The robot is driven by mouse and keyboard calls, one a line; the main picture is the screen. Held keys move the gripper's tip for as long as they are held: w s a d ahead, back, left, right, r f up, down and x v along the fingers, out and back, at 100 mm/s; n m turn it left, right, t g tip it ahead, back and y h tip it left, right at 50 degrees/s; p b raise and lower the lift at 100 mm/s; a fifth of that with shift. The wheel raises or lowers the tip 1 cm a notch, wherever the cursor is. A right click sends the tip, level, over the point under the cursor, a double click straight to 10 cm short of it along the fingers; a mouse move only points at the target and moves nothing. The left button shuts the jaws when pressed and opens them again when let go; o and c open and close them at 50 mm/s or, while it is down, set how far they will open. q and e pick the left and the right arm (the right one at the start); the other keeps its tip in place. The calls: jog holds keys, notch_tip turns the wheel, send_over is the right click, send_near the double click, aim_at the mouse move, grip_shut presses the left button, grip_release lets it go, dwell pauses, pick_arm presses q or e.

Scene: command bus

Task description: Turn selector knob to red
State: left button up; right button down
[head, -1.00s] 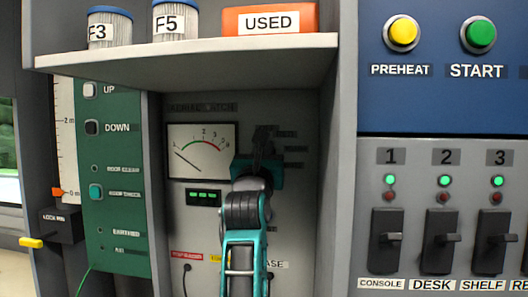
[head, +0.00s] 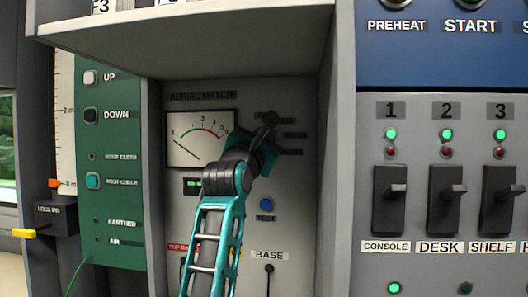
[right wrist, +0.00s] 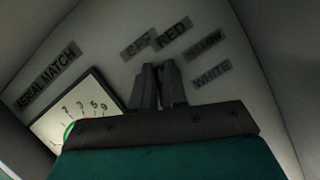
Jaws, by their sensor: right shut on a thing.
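My right gripper (head: 270,120) reaches into the recessed panel, right of the dial meter (head: 201,138). It also shows in the right wrist view (right wrist: 158,84), with its two fingers close together and shut on the selector knob. The knob itself is hidden by the fingers, so I cannot tell exactly where it points. Around the fingertips in the right wrist view are the RED label (right wrist: 172,36), a partly legible label (right wrist: 138,45) to its left, the YELLOW label (right wrist: 203,46) and the WHITE label (right wrist: 212,73). My left gripper is not in view.
A grey shelf (head: 190,35) overhangs the recess, and a side wall (head: 338,150) bounds it on the right. Below my gripper are a blue button (head: 266,204) and the BASE label (head: 269,254). Black switches (head: 389,199) stand on the right panel, green controls on the left.

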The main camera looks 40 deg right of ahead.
pick_arm(q)
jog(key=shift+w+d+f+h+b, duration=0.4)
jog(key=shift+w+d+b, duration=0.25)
jog(key=shift+b, duration=0.5)
pick_arm(e)
jog(key=shift+m+g, duration=0.9)
jog(key=shift+m, duration=1.1)
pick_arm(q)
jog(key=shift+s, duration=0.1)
pick_arm(e)
jog(key=c, duration=1.2)
grip_release()
jog(key=shift+s+d, duration=0.1)
jog(key=shift+o, duration=0.2)
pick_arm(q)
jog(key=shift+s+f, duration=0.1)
